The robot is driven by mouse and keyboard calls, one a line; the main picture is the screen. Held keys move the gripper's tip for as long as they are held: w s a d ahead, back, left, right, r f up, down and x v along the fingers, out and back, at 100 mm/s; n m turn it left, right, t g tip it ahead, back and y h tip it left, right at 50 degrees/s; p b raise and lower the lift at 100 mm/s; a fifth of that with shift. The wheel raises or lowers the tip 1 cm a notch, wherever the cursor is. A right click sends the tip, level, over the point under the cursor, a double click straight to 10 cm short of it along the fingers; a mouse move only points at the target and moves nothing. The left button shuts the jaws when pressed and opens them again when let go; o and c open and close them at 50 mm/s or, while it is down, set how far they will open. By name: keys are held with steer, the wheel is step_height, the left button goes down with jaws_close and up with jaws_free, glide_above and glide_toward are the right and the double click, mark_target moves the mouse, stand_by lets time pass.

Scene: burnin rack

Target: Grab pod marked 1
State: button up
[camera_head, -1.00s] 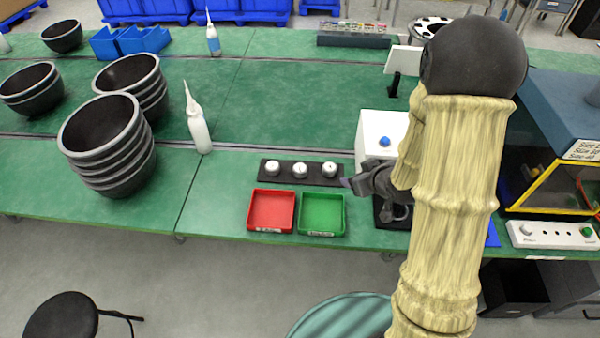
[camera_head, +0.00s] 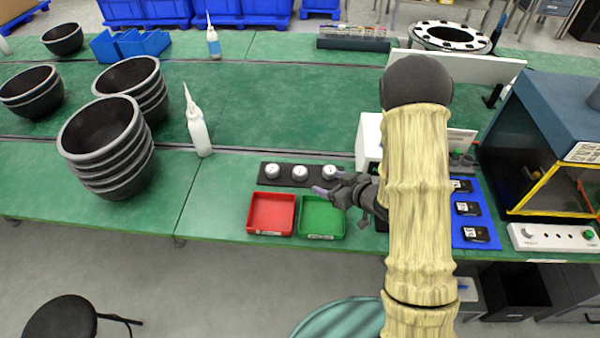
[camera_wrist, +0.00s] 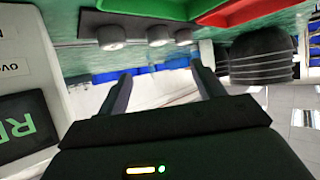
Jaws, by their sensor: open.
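Three round pale grey pods stand in a row on a black strip (camera_head: 316,180) on the green bench: a left pod (camera_head: 272,171), a middle pod (camera_head: 300,173) and a right pod (camera_head: 330,171). Their top marks are too small to read surely. My gripper (camera_head: 327,183) is open and empty, its fingers pointing left, close by the right pod on its near side. In the wrist view my fingers (camera_wrist: 162,72) are spread with nothing between them, and the pods (camera_wrist: 158,36) show beyond and above the fingertips, apart from them.
A red tray (camera_head: 270,232) and a green tray (camera_head: 308,234) lie in front of the strip. A white box (camera_head: 368,140) stands right behind my gripper. Black labelled blocks (camera_head: 468,208) sit on a blue mat at right. A white bottle (camera_head: 198,130) and stacked bowls (camera_head: 110,150) stand left.

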steer(key=p, duration=0.2)
glide_toward(301, 172)
steer(key=x, duration=0.4)
steer(key=shift+p+x, duration=0.75)
steer(key=shift+x, duration=1.9)
steer(key=shift+d+r, duration=0.1)
steer(key=c, duration=1.1)
